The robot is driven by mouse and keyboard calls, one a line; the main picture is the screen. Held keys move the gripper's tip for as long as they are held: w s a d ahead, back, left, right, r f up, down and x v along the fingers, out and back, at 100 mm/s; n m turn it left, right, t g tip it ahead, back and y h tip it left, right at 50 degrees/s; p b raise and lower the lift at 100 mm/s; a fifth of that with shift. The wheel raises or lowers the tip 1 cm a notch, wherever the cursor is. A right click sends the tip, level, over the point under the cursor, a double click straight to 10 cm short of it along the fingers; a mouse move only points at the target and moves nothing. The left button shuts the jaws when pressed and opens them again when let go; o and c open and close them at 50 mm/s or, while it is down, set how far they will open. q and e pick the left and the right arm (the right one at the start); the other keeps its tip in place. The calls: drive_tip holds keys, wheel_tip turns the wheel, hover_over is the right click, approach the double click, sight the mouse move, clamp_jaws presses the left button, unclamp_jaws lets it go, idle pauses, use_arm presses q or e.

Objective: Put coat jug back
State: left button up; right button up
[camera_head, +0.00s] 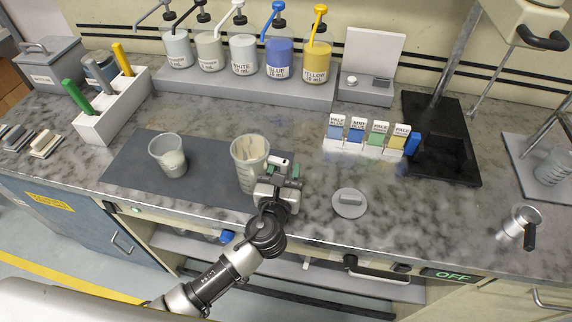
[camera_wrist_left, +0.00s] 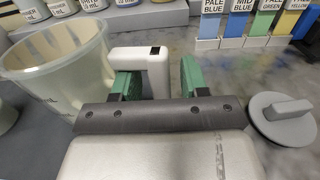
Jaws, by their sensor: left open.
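The translucent jug (camera_head: 249,165) stands upright on the dark mat (camera_head: 128,168), with pale residue inside. In the left wrist view the jug (camera_wrist_left: 58,75) is at the left and its white handle (camera_wrist_left: 142,62) points toward me. My left gripper (camera_head: 284,172) is at the handle, on the jug's right side. Its green fingers (camera_wrist_left: 158,78) are open, one on either side of the handle's near end; I cannot tell whether they touch it. A second clear cup (camera_head: 168,158) with pale contents stands to the left on the mat. My right gripper is not in view.
A grey round lid (camera_head: 349,203) lies to the right of the gripper. Pump bottles (camera_head: 243,55) stand on a grey riser (camera_head: 215,92) behind. Labelled pale sample blocks (camera_head: 366,140) and a black stand (camera_head: 445,150) are at the right.

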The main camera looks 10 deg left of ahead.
use_arm(q)
drive_tip(key=s, duration=0.3)
drive_tip(key=s+b, duration=0.1)
drive_tip(key=s, duration=0.6)
drive_tip(key=shift+s+a+r, duration=0.1)
drive_tip(key=shift+s+a, duration=0.25)
drive_tip(key=shift+a, duration=0.05)
drive_tip(key=shift+o, duration=0.2)
drive_tip(key=o, duration=1)
drive_tip(key=shift+s+a+b, duration=0.15)
drive_tip(key=shift+s+b, duration=0.4)
drive_tip(key=shift+s, duration=1.25)
drive_tip(key=shift+s+a+b, duration=0.15)
drive_tip(key=shift+s+b, duration=0.35)
drive_tip(key=shift+s, duration=1.25)
drive_tip(key=shift+s+a+b, duration=0.15)
drive_tip(key=shift+s+b, duration=0.4)
drive_tip(key=shift+s, duration=1.25)
